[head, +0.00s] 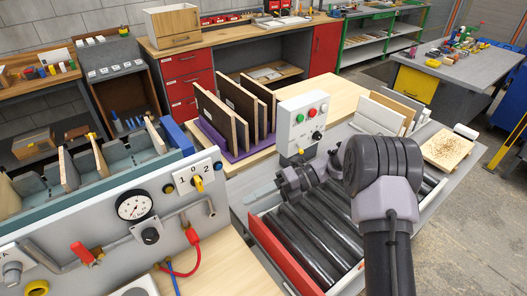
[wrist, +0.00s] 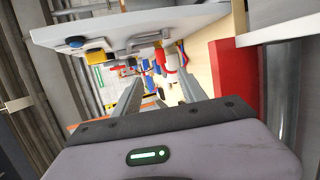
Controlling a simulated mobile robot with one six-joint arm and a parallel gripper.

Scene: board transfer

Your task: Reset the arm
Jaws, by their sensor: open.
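My gripper (head: 256,196) hangs over the left end of the roller conveyor, pointing left towards the gauge panel. In the wrist view my gripper (wrist: 160,88) shows two grey fingers spread apart with no board between them. Several dark-edged boards (head: 235,117) stand upright in a purple rack (head: 214,146) on the wooden bench behind my gripper, apart from it. More boards (head: 383,113), pale ones, lean at the right of that bench. My arm comes up from the lower right and hides part of the conveyor.
The roller conveyor (head: 312,240) has a red side (head: 280,258). A white control box (head: 303,120) with buttons stands close behind my arm. The gauge panel (head: 150,222), with knobs and a red hose (head: 191,258), is at the left. Open floor (head: 470,220) lies at the right.

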